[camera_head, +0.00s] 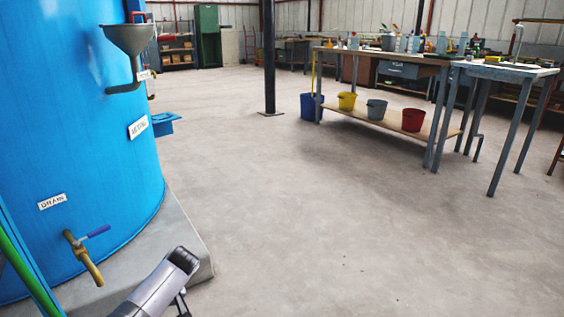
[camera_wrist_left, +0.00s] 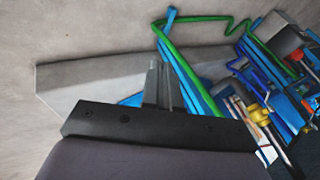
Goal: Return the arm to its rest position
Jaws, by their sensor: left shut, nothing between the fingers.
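My left gripper (camera_wrist_left: 157,85) shows in the left wrist view, its two fingers shut together with nothing between them. Behind it lie the grey concrete plinth and bare floor. In the head view a grey part of my left arm shows at the bottom, in front of the plinth corner; I cannot make out the fingertips there. The big blue autoclave vessel (camera_head: 85,130) stands at the left on its plinth (camera_head: 190,240). A brass drain valve with a blue lever (camera_head: 84,258) sticks out low on it. My right gripper is not in view.
A grey funnel (camera_head: 128,50) is on the vessel's upper side. Blue and green pipes (camera_wrist_left: 190,70) and a yellow valve (camera_wrist_left: 259,115) show right of my gripper in the wrist view. A workbench (camera_head: 380,60) with several buckets stands back right. The middle floor is clear.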

